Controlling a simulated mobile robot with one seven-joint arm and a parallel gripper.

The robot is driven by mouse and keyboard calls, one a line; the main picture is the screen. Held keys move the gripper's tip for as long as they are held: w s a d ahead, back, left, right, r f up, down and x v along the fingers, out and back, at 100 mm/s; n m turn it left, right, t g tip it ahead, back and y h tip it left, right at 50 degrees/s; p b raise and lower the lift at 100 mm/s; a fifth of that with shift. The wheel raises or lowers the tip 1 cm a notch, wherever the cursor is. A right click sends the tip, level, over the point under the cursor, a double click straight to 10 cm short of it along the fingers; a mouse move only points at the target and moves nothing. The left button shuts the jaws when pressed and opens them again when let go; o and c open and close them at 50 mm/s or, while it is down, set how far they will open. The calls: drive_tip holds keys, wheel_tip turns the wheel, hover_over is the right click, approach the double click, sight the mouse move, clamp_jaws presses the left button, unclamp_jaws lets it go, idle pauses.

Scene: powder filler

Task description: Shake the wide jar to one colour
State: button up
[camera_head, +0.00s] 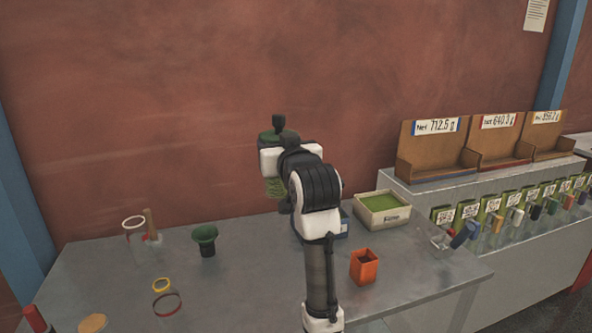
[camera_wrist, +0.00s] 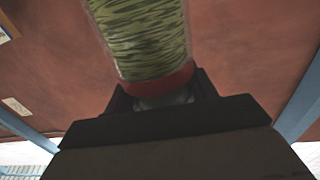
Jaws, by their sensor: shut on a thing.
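The wide jar (camera_head: 275,188) is clear and holds a streaked mix of dark and yellow-green. My gripper (camera_head: 271,161) is shut on it and holds it up above the back of the table, in front of the red wall. In the wrist view the jar (camera_wrist: 147,38) fills the top middle, slightly tilted, with a red band (camera_wrist: 160,88) between the jaws of my gripper (camera_wrist: 162,98). The streaks are still distinct there, not one colour. Its far end is cut off by the frame. My wrist hides part of the jar in the head view.
An orange box (camera_head: 364,266) and a white tray of green powder (camera_head: 400,218) are right. Labelled wooden bins (camera_head: 432,155) stand farther right.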

drive_tip(key=shift+a, duration=0.5)
drive_tip(key=d, duration=0.9)
drive_tip(key=a, duration=0.9)
drive_tip(key=d, duration=0.9)
drive_tip(key=shift+a, duration=2.25)
drive_tip(key=shift+a, duration=0.1)
